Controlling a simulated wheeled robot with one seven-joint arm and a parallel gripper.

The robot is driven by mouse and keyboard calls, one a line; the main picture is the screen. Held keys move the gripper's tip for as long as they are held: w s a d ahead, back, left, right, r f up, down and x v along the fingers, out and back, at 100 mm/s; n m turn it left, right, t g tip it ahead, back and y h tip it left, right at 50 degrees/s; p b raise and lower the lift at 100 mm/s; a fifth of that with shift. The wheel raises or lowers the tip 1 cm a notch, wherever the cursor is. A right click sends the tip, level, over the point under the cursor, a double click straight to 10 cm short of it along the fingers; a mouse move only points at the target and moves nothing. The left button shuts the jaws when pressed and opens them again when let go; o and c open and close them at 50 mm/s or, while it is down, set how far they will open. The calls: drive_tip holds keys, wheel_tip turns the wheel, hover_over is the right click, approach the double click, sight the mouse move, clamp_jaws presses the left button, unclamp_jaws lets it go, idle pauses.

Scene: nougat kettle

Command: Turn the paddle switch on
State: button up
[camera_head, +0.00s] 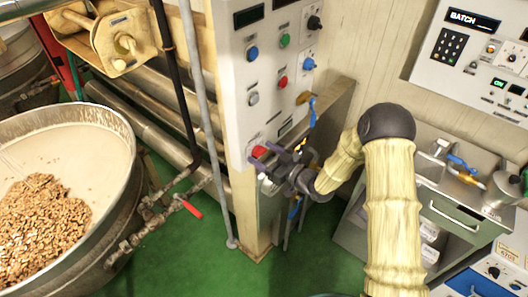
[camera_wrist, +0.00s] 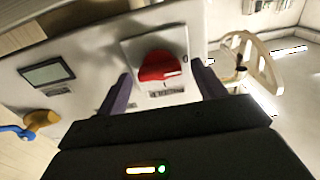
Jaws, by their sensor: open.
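The red paddle switch (camera_head: 259,152) sits low on the front of the white control column in the head view. In the wrist view its red knob (camera_wrist: 160,66) is mounted on a pale square plate, with a small label beside it that is too blurred to read surely. My gripper (camera_head: 270,164) is at the column's lower face, right by the switch. In the wrist view the two purple fingers of my gripper (camera_wrist: 162,88) are apart, one on each side of the knob, with nothing held. Whether they touch the knob cannot be told.
The control column (camera_head: 233,90) carries several buttons and knobs above the switch. A small display (camera_wrist: 47,73) and a yellow-and-blue valve handle (camera_wrist: 40,120) are near it. A kettle (camera_head: 125,190) with nuts stands left, with pipes between. A sink cabinet (camera_head: 450,225) stands right.

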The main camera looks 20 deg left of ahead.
drive_tip(key=shift+a, duration=0.2)
drive_tip(key=c, duration=1)
